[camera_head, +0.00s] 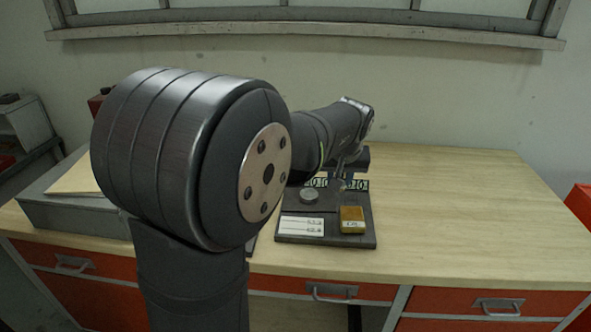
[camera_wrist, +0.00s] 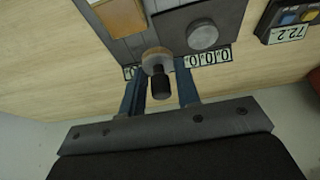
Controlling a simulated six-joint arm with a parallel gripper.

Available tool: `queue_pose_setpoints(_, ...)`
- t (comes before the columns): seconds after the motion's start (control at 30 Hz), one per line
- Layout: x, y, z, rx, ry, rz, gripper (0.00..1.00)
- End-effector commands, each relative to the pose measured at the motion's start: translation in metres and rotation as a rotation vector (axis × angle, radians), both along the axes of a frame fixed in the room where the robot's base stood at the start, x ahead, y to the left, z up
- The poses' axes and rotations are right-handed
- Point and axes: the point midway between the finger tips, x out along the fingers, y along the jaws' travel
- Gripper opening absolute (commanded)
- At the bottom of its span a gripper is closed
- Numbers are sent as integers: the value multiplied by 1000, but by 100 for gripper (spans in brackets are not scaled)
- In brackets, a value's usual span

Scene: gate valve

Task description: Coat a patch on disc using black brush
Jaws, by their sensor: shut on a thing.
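The disc is a round grey piece (camera_head: 309,195) on the dark board (camera_head: 335,236). In the wrist view the disc (camera_wrist: 202,35) lies just beyond my fingertips, to the right. My gripper (camera_wrist: 159,68) is shut on the black brush (camera_wrist: 160,88), a short black handle with a tan round part at its far end. The brush is between my two blue-grey fingers, apart from the disc in the picture. In the head view my gripper (camera_head: 343,178) is over the back of the board, and the brush is too small to make out there. Whether the brush touches the board is unclear.
A yellow-brown block (camera_head: 352,220) and a white card (camera_head: 301,226) are at the board's front. Number labels (camera_wrist: 208,57) line its back edge. A device with a number display (camera_wrist: 290,33) stands beside the board. The wooden table (camera_head: 460,210) is clear at right.

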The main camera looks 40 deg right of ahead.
Motion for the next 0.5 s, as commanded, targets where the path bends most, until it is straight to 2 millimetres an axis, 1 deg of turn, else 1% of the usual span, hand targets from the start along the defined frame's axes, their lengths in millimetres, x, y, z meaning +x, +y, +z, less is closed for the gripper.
queue_pose_setpoints(0.03,-12,-7,-1,0,0,-22,12)
queue_pose_setpoints(0.1,-24,-14,-1,0,-1,-40,12)
queue_pose_setpoints(0.2,-34,-19,-2,0,-1,-54,12)
queue_pose_setpoints(0.37,-38,-21,-8,1,-2,-59,12)
queue_pose_setpoints(0.5,-37,-21,-22,3,-1,-58,12)
